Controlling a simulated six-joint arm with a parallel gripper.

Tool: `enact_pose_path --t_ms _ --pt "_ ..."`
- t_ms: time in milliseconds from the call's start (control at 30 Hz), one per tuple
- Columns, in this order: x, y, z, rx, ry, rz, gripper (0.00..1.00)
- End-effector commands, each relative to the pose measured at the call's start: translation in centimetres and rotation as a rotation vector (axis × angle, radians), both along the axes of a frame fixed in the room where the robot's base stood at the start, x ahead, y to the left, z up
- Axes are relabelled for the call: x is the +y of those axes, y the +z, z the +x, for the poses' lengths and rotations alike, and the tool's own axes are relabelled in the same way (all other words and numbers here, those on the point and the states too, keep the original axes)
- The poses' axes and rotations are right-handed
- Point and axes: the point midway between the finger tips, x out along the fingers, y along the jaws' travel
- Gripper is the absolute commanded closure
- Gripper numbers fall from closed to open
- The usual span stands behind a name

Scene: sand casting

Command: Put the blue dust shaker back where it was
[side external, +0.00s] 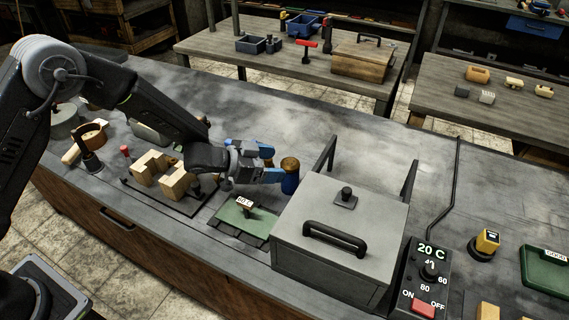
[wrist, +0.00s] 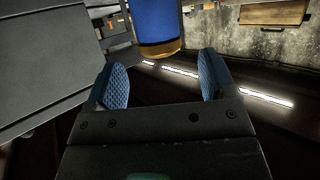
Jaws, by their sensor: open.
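The blue dust shaker (side external: 290,182) has a brown-gold top and stands upright just left of the grey metal box in the side view. The box's edge hides its lower part, so its contact with the bench is unclear. In the wrist view the blue shaker (wrist: 155,22) shows at the top, beyond the fingertips, with a gold band at its lower end. My gripper (side external: 268,164) reaches toward it from the left, roughly level. Its blue-padded fingers (wrist: 163,78) are spread, with nothing between them in the wrist view.
The grey lidded box (side external: 330,265) with a black handle is close to the shaker. A green plate (side external: 240,219) with a small label lies in front of my gripper. Wooden blocks (side external: 172,187) stand on a black tray at left.

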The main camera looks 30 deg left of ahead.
Motion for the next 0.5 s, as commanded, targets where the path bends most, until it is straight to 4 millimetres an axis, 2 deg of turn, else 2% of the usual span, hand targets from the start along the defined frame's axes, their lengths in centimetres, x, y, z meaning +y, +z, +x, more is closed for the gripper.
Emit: enact_pose_path --t_ms 200,433,500 --pt "1.5 0.8 -1.4 -0.001 0.0 0.001 0.22" --pt "1.7 1.0 -1.6 -0.001 0.002 0.001 0.22" --pt "2.0 1.6 -1.4 -0.006 0.019 0.012 0.22"
